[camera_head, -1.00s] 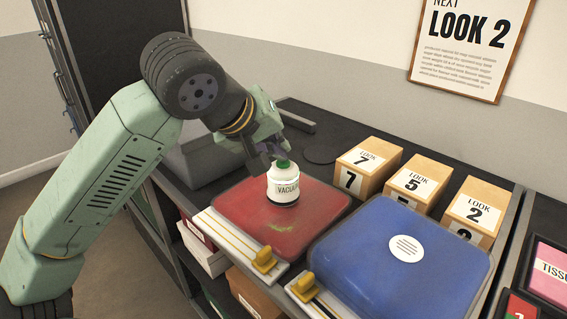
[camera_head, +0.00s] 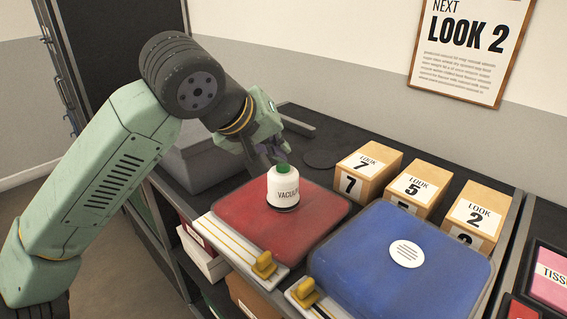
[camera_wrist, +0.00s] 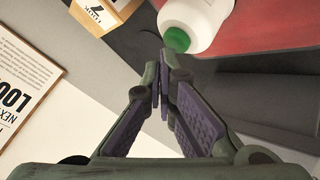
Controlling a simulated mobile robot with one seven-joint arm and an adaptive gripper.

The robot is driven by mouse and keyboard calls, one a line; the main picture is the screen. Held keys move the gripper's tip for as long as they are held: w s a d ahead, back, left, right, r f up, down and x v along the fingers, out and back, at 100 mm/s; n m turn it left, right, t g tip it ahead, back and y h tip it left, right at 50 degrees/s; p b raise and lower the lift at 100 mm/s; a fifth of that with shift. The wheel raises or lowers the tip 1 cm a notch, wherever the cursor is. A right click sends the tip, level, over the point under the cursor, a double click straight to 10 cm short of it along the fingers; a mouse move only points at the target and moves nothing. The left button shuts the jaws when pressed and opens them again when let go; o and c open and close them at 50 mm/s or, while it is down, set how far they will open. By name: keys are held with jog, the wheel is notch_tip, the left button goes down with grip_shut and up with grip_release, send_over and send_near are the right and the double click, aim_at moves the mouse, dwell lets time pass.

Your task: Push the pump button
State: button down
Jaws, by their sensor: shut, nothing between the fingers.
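The vacuum pump (camera_head: 283,190) is a white, upright cylinder with a dark base and the label "VACUUM". It stands on the red case or bag (camera_head: 240,218). Its green button (camera_head: 283,168) is on top. My gripper (camera_head: 272,160) is shut and empty, just behind and to the left of the button. In the wrist view the fingertips (camera_wrist: 161,84) are together below the green button (camera_wrist: 177,40), with the white pump body (camera_wrist: 205,20) above. I cannot tell whether the fingertips touch the button.
A blue case (camera_head: 400,255) lies to the right. Yellow slider clips (camera_head: 264,265) sit along the front edges. Boxes labelled LOOK 7 (camera_head: 366,175), LOOK 5 (camera_head: 414,188) and LOOK 2 (camera_head: 474,212) stand behind. A grey bin (camera_head: 195,160) is at left.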

aim_at(279, 165)
jog(key=shift+r, duration=0.15)
jog(key=shift+r+p, duration=1.6)
jog(key=shift+r, duration=1.4)
